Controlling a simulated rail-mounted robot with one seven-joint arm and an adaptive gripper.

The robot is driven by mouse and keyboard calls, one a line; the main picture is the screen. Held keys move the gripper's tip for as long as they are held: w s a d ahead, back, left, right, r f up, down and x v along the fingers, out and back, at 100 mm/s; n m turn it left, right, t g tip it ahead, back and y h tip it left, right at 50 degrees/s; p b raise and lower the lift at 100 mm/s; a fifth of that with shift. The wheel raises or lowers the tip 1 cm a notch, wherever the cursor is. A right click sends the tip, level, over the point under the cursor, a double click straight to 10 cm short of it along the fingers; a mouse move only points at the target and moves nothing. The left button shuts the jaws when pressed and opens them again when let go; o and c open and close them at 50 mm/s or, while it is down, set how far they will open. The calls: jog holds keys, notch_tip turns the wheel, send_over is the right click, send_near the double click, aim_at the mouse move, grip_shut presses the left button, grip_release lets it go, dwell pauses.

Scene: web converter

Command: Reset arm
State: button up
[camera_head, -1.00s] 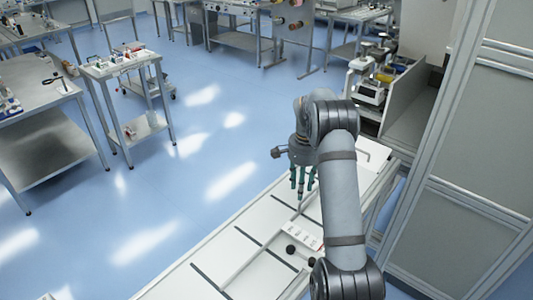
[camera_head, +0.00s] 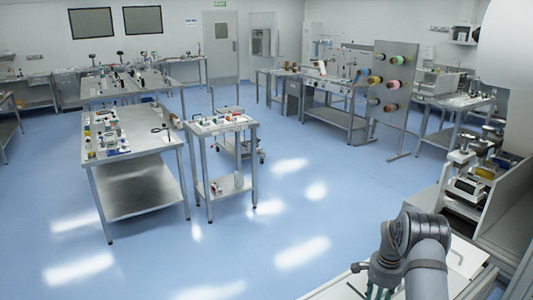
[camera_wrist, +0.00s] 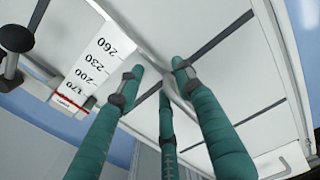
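My gripper (camera_head: 378,290) is at the bottom edge of the head view, over the white worktop (camera_head: 338,291). Its lower part is cut off there. In the wrist view, its three green fingers (camera_wrist: 160,78) stand apart with nothing between their tips. They are above the white surface (camera_wrist: 235,85) with dark strips. A white scale plate (camera_wrist: 93,62) marked 170 to 260 lies to the left of the fingers. A dark knob (camera_wrist: 16,37) is at the far left.
A cabinet with equipment (camera_head: 470,187) is close at the right. A spool rack (camera_head: 393,75) stands farther back.

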jog(key=shift+s+d+f, duration=0.1)
jog(key=shift+f, duration=0.7)
jog(key=shift+s+d, duration=0.2)
jog(key=shift+s, duration=0.15)
